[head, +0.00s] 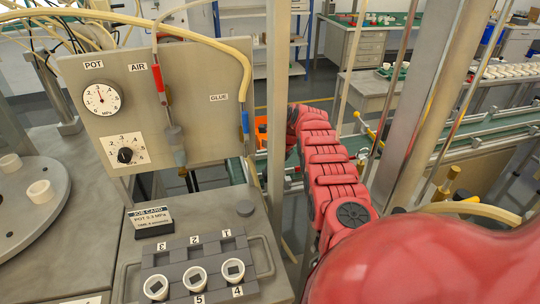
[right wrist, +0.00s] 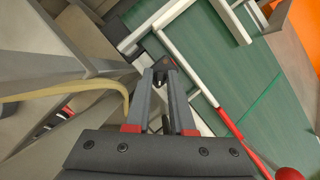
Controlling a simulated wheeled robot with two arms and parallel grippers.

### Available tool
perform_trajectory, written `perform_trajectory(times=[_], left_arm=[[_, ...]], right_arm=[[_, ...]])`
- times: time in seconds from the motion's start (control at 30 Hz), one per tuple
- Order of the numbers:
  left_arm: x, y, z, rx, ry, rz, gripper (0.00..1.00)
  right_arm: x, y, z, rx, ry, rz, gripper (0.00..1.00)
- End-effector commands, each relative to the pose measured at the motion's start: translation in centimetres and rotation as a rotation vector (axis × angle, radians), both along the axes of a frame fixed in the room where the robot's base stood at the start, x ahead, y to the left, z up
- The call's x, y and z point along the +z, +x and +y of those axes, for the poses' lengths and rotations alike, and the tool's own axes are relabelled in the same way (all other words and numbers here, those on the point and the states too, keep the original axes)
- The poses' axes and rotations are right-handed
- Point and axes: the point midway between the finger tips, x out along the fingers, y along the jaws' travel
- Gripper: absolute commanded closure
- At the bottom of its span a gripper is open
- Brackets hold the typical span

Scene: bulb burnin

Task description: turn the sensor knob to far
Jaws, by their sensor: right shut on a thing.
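In the right wrist view my right gripper (right wrist: 161,74) has its two grey fingers closed together on a small dark piece, which looks like the sensor knob (right wrist: 166,74). The fingertips cover most of it, so I cannot read its setting. It sits beside a pale rail along a green conveyor. In the head view my red right arm reaches away past the panel's right side, and its gripper is hidden there. My left gripper is not in view.
A grey panel (head: 190,130) with a gauge (head: 101,99) and a dial knob (head: 125,155) stands at left. A metal post (head: 277,110) rises close to my right arm. A cream hose (right wrist: 80,90) runs left of my fingers. A green conveyor (right wrist: 205,50) lies beyond.

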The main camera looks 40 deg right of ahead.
Motion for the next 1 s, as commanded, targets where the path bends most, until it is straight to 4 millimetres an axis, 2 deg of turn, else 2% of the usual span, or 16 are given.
perform_trajectory(times=[1.0], left_arm=[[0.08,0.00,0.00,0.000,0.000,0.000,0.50]], right_arm=[[0.01,0.07,0.23,-0.131,0.002,-0.002,1.00]])
